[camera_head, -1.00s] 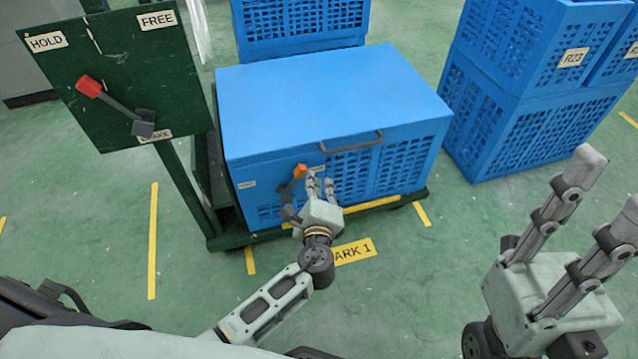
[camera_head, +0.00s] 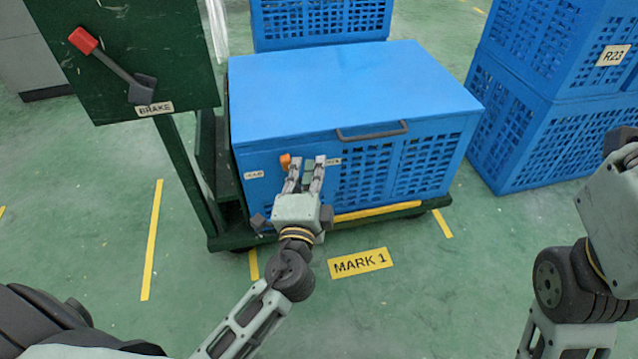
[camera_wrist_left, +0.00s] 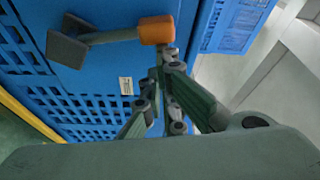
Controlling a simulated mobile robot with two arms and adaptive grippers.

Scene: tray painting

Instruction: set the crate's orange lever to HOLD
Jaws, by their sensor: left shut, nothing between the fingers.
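The blue crate (camera_head: 350,95) sits lidded on a dark green cart. Its lever has an orange tip (camera_head: 285,160) and a dark pivot (camera_head: 258,221) on the crate's front. The lever stands up, leaning right, between two small white labels, left (camera_head: 254,174) and right (camera_head: 333,161), too small to read. My left gripper (camera_head: 306,160) is shut and empty, just right of the orange tip. In the left wrist view the orange tip (camera_wrist_left: 157,30) lies just beyond the fingers; whether they touch, I cannot tell. My right gripper (camera_head: 612,195) is at the right edge, its fingers out of view.
A green panel (camera_head: 185,55) with a red-tipped BRAKE lever (camera_head: 83,40) stands on a post at the left. Blue crates (camera_head: 545,140) are stacked at the right, another (camera_head: 320,22) behind. A MARK 1 floor label (camera_head: 360,262) lies in front; the floor there is clear.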

